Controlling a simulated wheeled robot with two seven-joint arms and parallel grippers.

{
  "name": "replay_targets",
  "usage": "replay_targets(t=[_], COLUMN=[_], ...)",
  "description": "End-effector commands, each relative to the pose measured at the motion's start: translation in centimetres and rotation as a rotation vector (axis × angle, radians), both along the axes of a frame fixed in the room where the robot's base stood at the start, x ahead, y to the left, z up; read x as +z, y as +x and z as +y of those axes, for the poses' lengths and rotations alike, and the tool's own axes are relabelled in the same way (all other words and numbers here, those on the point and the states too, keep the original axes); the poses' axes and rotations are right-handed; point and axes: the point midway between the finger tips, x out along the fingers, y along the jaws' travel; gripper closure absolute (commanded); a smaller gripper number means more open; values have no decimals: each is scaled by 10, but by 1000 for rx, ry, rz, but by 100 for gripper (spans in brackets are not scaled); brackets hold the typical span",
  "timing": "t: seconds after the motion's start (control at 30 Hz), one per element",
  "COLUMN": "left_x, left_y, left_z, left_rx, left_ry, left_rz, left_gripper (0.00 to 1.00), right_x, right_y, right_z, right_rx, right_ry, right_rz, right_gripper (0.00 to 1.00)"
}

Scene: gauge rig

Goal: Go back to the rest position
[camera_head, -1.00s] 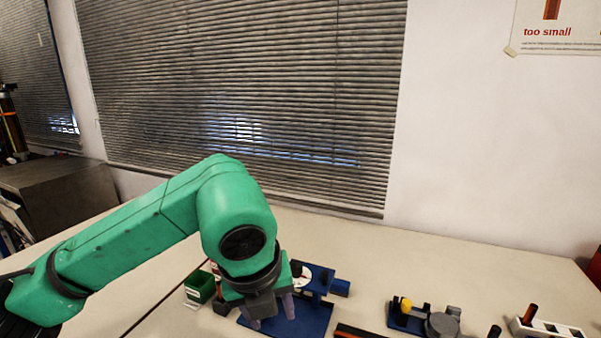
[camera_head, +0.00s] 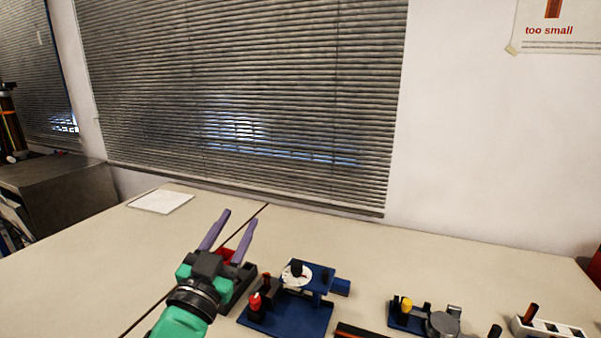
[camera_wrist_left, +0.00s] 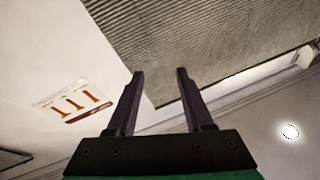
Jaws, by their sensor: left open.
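My left gripper (camera_head: 232,232) is at the lower left of the head view. Its two purple fingers point up and away, spread apart with nothing between them. In the left wrist view the open fingers (camera_wrist_left: 160,75) show against the wall, the blinds and the ceiling, with nothing held. The green arm comes in from the bottom edge of the head view. My right gripper is not in either view.
A blue rig (camera_head: 290,318) with a white dial (camera_head: 297,276) and a red-topped part (camera_head: 255,302) stands right of my gripper. A dark tray with red (camera_head: 228,257) is partly hidden behind it. A smaller blue fixture (camera_head: 405,318) and white rack (camera_head: 545,328) are farther right. A white sheet (camera_head: 161,201) lies at back left.

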Motion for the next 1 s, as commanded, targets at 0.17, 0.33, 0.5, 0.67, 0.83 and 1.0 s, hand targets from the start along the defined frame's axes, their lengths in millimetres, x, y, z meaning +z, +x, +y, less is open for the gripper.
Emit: replay_targets(t=[0.17, 0.33, 0.5, 0.67, 0.83, 1.0], left_x=[-153, -260, -323, -359, -423, -502], left_y=[-13, -72, -138, -200, -203, -205], left_z=[67, 97, 108, 114, 112, 111], left_rx=[190, 253, 250, 221, 209, 207], left_ry=[-25, 5, 41, 73, 88, 97], left_rz=[540, 959, 1266, 1510, 1582, 1614], left_gripper=[48, 48, 48, 48, 48, 48], right_x=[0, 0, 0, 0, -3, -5], right_y=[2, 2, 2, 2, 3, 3], right_z=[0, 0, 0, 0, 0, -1], right_rx=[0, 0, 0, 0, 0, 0], right_ry=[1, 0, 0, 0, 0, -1], right_rz=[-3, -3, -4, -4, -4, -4], right_gripper=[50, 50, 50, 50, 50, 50])
